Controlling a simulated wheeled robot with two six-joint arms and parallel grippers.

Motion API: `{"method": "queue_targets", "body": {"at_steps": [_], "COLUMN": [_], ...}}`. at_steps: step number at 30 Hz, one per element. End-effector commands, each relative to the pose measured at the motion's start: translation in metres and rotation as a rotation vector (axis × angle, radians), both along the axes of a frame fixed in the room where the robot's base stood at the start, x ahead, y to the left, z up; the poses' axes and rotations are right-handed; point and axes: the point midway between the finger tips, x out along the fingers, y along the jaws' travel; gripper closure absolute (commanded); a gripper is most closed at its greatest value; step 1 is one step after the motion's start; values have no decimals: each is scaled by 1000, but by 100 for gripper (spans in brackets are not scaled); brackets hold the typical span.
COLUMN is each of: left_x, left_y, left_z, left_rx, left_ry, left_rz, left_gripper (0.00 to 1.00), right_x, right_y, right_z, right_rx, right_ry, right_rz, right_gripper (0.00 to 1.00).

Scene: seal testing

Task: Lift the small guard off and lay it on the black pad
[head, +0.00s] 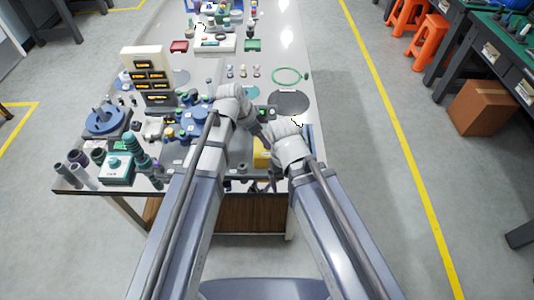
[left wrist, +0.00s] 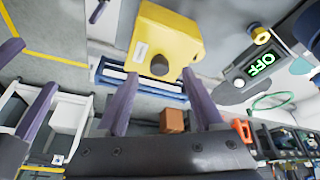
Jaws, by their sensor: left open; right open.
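A yellow box-like cover with a dark round knob, which looks like the small guard, shows in the left wrist view (left wrist: 172,30) and partly between my arms in the head view (head: 262,158). My left gripper (head: 258,131) is open. In the left wrist view its fingers (left wrist: 162,74) point toward the yellow cover and its knob; I cannot tell whether they touch it. My right gripper (head: 264,185) is open, lower in the head view near the table's front edge, and partly hidden. A dark round pad (head: 290,103), likely the black pad, lies bare on the table.
A grey panel with a green OFF display (left wrist: 262,62) is at the right in the left wrist view. A green ring (head: 287,76) lies behind the pad.

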Motion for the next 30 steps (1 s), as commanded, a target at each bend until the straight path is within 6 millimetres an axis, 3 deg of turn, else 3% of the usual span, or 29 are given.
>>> {"method": "queue_targets", "body": {"at_steps": [1, 4, 14, 30], "left_x": [3, 4, 4, 4], "left_y": [-5, -8, -10, -10], "left_z": [-13, -23, -24, -24], "left_rx": [0, 0, 0, 0], "left_ry": [0, 0, 0, 0], "left_rz": [-1, 0, 0, 1], "left_gripper": [31, 31, 32, 93], "right_x": [0, 0, 0, 0], "right_y": [0, 0, 0, 0], "right_z": [-13, -23, -24, -24], "right_rx": [0, 0, 0, 0], "right_ry": [0, 0, 0, 0], "right_rz": [0, 0, 0, 0], "right_gripper": [15, 15, 15, 15]}}
